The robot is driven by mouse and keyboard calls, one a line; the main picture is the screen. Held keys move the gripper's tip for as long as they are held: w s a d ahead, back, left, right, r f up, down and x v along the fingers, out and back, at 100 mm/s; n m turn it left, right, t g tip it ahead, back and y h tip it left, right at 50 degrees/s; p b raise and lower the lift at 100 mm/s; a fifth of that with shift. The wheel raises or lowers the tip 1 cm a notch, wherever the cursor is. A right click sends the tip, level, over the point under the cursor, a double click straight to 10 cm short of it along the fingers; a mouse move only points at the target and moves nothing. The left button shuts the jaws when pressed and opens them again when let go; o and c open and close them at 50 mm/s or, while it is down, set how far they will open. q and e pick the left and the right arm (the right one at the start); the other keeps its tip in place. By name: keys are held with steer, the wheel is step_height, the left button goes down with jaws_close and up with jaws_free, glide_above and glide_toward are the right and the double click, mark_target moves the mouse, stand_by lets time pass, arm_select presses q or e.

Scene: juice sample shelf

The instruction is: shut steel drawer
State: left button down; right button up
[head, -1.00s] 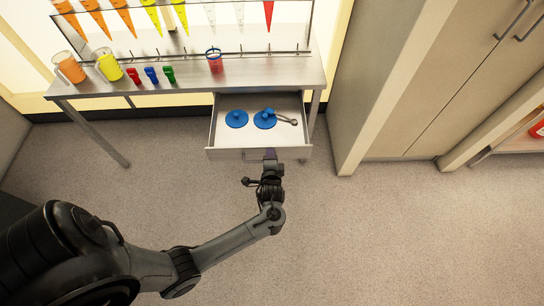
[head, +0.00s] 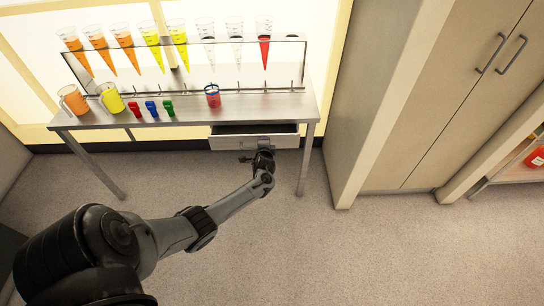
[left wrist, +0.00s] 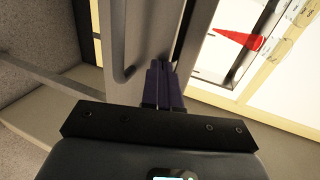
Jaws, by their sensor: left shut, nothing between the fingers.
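The steel drawer (head: 228,143) under the steel table shows its front panel in the head view. A narrow dark gap stands between the panel and the tabletop, so the drawer is still slightly out. Its contents are hidden. My left gripper (head: 263,148) is at the drawer front, right of its middle, and appears shut with nothing in it. In the left wrist view the closed purple fingers (left wrist: 163,84) point at the grey drawer front (left wrist: 148,38), with its handle (left wrist: 124,75) to their left. I cannot tell whether they touch. My right gripper is not in view.
A rack above holds several coloured cones. A tall cabinet (head: 400,120) stands at right. The floor before the drawer is clear.

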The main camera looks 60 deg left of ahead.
arm_select(q)
steer(key=shift+w+a+b, duration=0.25)
steer(key=shift+w+a, duration=0.1)
steer(key=shift+a, duration=0.35)
steer(key=shift+w+a+b, duration=0.25)
steer(key=shift+w+a, duration=0.05)
steer(key=shift+a, duration=0.35)
